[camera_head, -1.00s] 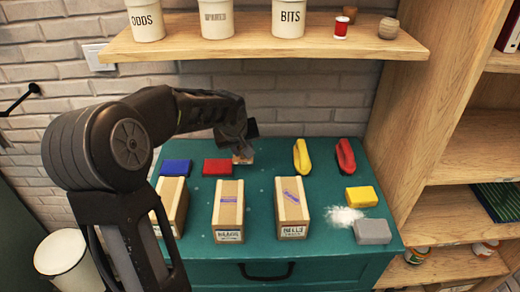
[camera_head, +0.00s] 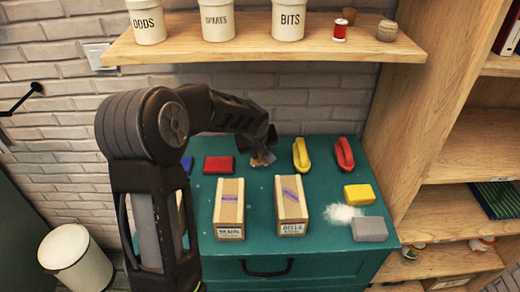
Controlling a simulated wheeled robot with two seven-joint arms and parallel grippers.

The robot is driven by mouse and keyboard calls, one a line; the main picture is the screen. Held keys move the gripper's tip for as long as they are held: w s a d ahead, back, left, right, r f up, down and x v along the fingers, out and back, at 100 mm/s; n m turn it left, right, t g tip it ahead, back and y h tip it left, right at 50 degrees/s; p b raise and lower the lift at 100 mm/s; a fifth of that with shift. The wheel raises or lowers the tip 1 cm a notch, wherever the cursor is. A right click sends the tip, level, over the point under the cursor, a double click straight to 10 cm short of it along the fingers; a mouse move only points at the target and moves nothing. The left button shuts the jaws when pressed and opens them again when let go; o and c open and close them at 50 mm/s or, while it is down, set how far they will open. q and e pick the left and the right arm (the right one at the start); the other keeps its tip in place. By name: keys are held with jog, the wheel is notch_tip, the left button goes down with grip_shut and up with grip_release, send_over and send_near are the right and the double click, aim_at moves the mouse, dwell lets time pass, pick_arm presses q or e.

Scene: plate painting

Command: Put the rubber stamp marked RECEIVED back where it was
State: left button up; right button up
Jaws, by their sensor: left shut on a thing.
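My left gripper (camera_head: 264,150) is at the back of the teal cabinet top (camera_head: 255,200), between the red pad and the yellow handled item. It is shut on a small tan thing (camera_head: 262,159), probably the rubber stamp. The jaws hide most of it, and I cannot read any marking on it or tell whether it touches the top. The red ink pad (camera_head: 219,165) lies just left of the gripper. A blue pad (camera_head: 187,163) lies farther left, partly behind my arm. My right gripper is not in view.
Two cartons with purple marks, a left one (camera_head: 230,207) and a right one (camera_head: 291,204), stand in front. A yellow item (camera_head: 301,156), a red item (camera_head: 344,155), a yellow block (camera_head: 359,194) and a grey block (camera_head: 370,229) are at right. A shelf (camera_head: 250,48) hangs above.

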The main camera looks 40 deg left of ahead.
pick_arm(q)
jog(key=shift+f, duration=0.15)
jog(key=o, duration=1.1)
jog(key=shift+c, duration=0.2)
jog(key=shift+r, duration=0.25)
jog(key=shift+d+r, duration=0.1)
jog(key=shift+r, duration=0.1)
jog(key=b+v, duration=0.1)
jog(key=v, duration=1)
jog(key=shift+s+b, duration=0.25)
jog(key=shift+b, duration=0.15)
jog(key=shift+r, duration=0.15)
